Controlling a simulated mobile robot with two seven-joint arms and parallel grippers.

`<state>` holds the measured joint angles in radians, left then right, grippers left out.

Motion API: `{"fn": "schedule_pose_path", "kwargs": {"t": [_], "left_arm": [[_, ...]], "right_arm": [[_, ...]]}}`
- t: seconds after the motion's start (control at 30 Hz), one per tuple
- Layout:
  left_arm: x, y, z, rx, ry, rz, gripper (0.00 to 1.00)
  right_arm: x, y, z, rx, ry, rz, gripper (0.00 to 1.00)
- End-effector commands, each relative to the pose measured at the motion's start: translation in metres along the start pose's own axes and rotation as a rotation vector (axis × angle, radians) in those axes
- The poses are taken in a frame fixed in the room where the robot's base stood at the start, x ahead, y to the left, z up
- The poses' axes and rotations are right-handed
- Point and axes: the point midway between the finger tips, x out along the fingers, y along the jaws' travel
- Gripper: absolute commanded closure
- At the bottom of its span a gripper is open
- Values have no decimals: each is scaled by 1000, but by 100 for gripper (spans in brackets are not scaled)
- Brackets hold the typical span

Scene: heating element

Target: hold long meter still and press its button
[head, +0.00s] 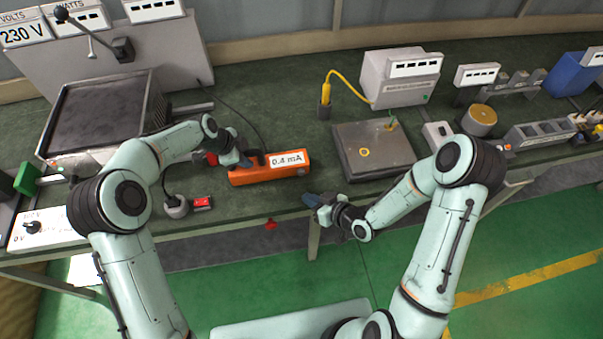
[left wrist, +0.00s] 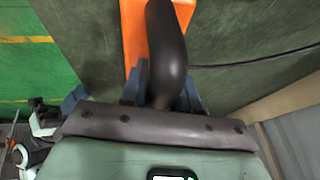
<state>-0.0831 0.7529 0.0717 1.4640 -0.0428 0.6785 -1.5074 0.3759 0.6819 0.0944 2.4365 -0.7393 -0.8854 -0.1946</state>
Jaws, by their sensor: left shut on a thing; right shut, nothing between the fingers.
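The long meter (head: 251,177) is an orange box lying on the green bench in the head view, with a white label reading 0.4 mA. My left gripper (head: 246,161) is at the meter's left part, shut on its black handle. In the left wrist view the dark handle (left wrist: 167,50) stands between the blue fingers, with the orange meter body (left wrist: 133,35) behind it. My right gripper (head: 312,201) is shut and empty at the bench's front edge, just right of and below the meter, apart from it. I cannot make out the meter's button.
A small red block (head: 203,203) and a round grey knob (head: 177,206) lie left of the meter near the front edge. A dark flat plate (head: 373,150) stands to the right, and a large dark-topped box (head: 102,112) at the left. Bench behind the meter is mostly clear, crossed by a thin cable.

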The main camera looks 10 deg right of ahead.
Motion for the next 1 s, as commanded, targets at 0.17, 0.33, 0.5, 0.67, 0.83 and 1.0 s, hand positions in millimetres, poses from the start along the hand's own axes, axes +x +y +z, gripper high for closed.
{"fn": "schedule_pose_path", "kwargs": {"t": [0.17,0.33,0.5,0.67,0.83,1.0], "left_arm": [[0,-1,0,0,0,-2,100],[0,-1,0,0,0,-2,100],[0,-1,0,0,0,-2,56],[0,0,0,0,0,-1,40],[-1,0,0,0,0,-1,40],[-14,-1,0,0,0,-4,40]], "right_arm": [[0,0,0,0,0,0,100],[0,0,0,0,0,0,100],[0,0,0,0,0,0,100],[0,0,0,0,0,-1,100],[0,0,0,0,0,-1,100],[0,0,0,0,0,-1,100]]}}
